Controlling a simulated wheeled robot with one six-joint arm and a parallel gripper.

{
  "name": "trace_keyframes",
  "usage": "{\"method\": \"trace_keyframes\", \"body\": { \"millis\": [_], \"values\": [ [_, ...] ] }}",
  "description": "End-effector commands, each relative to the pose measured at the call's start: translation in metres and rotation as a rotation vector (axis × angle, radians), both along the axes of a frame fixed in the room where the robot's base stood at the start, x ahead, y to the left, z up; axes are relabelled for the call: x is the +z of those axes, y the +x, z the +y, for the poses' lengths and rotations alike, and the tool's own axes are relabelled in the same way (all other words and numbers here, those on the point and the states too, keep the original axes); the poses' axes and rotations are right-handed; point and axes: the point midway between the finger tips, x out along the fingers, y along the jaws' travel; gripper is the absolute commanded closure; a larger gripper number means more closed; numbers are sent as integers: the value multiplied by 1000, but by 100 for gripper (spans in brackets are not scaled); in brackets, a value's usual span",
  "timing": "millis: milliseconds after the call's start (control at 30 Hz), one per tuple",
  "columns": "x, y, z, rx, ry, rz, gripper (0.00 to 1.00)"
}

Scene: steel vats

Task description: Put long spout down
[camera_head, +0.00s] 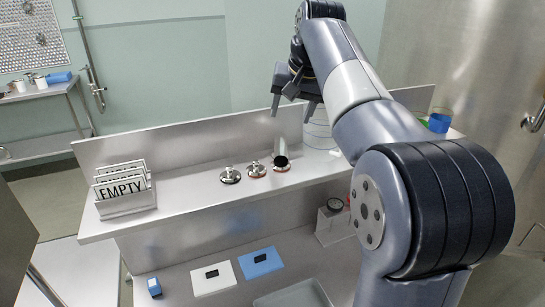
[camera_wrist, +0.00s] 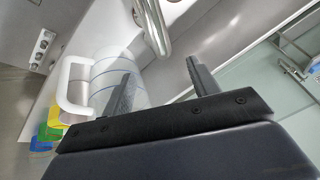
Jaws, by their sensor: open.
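The long spout (camera_head: 281,151) stands on the raised steel shelf, at the right end of a row of metal fittings. It is a shiny tube with a dark open end, on a round base. My gripper (camera_head: 292,110) is above and behind it, with its two fingers apart and nothing visible between them. In the wrist view a shiny curved metal tube (camera_wrist: 153,24), probably the spout, lies beyond the open fingers, apart from them. Both fingers of my gripper (camera_wrist: 160,83) show there.
Two short fittings (camera_head: 230,175) (camera_head: 256,170) stand left of the spout. A sign holder marked EMPTY (camera_head: 125,190) is at the shelf's left. A clear jug with a white handle (camera_wrist: 70,88) is close to one finger. Blue cup (camera_head: 439,122) stands at the right. White and blue pads lie below.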

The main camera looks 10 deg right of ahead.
Motion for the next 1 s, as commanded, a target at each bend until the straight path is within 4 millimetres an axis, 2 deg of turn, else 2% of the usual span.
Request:
{"method": "trace_keyframes", "body": {
  "millis": [200, 467, 700, 833, 1000],
  "values": [
    [-32, 13, 3, 3, -2, 4, 43],
    [-53, 22, 6, 2, -1, 3, 43],
    [-86, 31, 12, 1, 0, 4, 43],
    [-95, 36, 13, 1, 0, 1, 43],
    [-98, 37, 13, 1, 0, 1, 43]
  ]
}}
